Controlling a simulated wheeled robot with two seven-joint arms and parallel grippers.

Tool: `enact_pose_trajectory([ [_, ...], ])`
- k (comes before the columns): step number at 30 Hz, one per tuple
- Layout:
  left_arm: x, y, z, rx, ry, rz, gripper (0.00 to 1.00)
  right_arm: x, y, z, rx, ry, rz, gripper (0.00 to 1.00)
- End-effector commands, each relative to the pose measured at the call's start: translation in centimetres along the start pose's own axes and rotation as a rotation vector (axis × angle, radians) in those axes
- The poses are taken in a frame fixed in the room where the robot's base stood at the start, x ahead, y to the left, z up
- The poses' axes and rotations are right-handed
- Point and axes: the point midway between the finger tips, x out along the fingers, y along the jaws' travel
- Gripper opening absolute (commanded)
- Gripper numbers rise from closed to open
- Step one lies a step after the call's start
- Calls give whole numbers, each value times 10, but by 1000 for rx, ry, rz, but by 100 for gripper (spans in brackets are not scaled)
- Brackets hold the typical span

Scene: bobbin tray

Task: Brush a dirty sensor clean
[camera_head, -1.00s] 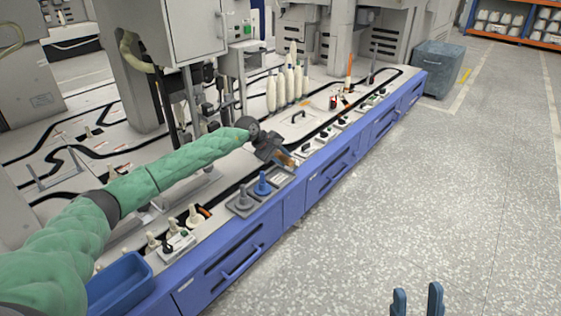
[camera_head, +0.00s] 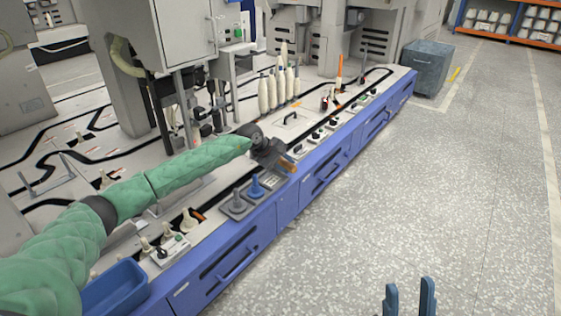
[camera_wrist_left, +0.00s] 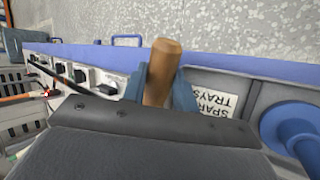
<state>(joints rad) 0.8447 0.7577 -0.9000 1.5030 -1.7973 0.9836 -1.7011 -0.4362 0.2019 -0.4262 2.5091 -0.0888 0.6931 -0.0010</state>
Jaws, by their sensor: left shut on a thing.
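My left gripper (camera_head: 279,160) is shut on a brown wooden handle (camera_head: 289,166), above the front edge of the bench (camera_head: 232,255). In the left wrist view the handle (camera_wrist_left: 162,72) stands between the blue fingers of the gripper (camera_wrist_left: 165,92); its lower end is hidden behind the gripper body. No bristles show. Several small black units on pale plates (camera_head: 317,134) line the bench front, to the right of the gripper; they also show in the left wrist view (camera_wrist_left: 108,88). I cannot tell which is the dirty sensor. My right gripper (camera_head: 409,298) is open and empty over the floor.
Blue and grey spindles (camera_head: 256,187) stand in trays just left of the gripper. A "SPARE TRAYS" label (camera_wrist_left: 215,98) lies beside the handle. White bobbins (camera_head: 278,88) stand behind. A blue bin (camera_head: 118,289) is at lower left.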

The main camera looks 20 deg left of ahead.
Motion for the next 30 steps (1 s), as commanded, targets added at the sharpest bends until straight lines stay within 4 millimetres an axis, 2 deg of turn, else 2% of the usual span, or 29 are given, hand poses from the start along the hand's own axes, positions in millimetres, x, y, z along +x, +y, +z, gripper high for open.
enact_pose_trajectory([
  [6, 4, 2, 10, -1, 0, 1, 6, 3, 0, -2, 0, 0, 1, 36],
  [17, 4, 2, 12, 0, 0, 1, 6, 2, 0, -2, 0, -4, 0, 36],
  [30, 14, 6, 38, 0, -1, 0, 6, 10, 1, -5, 0, -2, 1, 36],
])
